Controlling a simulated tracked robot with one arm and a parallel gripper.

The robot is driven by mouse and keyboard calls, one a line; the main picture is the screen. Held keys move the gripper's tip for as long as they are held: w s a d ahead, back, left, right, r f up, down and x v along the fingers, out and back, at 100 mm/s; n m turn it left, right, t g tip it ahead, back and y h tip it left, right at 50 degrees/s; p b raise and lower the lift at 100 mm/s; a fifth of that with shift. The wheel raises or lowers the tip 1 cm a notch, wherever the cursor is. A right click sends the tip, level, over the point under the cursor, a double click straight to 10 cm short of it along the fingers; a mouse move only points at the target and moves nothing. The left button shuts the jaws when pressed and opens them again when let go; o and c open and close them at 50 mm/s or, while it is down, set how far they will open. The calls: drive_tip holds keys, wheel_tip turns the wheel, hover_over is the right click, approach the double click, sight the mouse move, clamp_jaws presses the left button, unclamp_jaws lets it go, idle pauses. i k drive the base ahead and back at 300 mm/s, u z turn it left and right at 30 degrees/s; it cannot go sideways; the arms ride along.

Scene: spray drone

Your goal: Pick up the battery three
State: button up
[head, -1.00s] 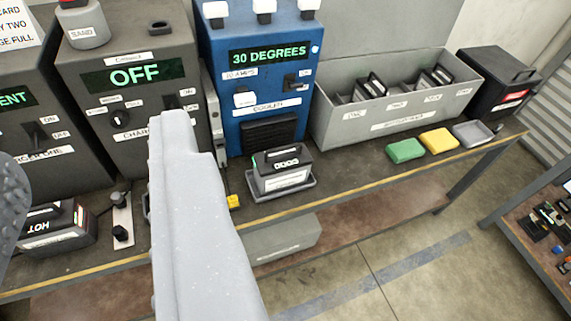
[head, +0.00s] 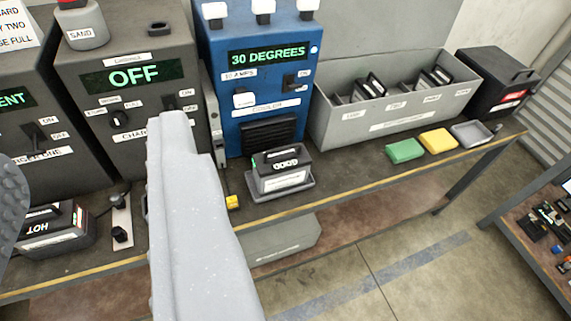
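My gripper (head: 85,190) shows as a long pale grey finger (head: 190,220) near the middle and a dark textured finger (head: 10,210) at the left edge. They stand wide apart with nothing held between them. A dark battery (head: 281,171) with a handle sits on a small grey tray before the blue cooler, right of the pale finger. Another battery marked HOT (head: 55,232) lies on the bench at lower left, partly hidden by the dark finger. Several batteries (head: 369,88) stand in a grey bin (head: 395,122). I cannot read which battery is number three.
The blue cooler (head: 262,90) reads 30 DEGREES; the charger (head: 125,95) reads OFF. Green (head: 405,151) and yellow (head: 438,141) blocks and a grey dish (head: 473,134) lie before the bin. A black box (head: 497,82) stands at the bench (head: 365,180) end.

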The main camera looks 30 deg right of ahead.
sight(281, 169)
drive_tip(key=u, duration=2.65)
drive_tip(key=k, duration=1.1)
drive_tip(key=z, duration=2.15)
drive_tip(key=i, duration=0.85)
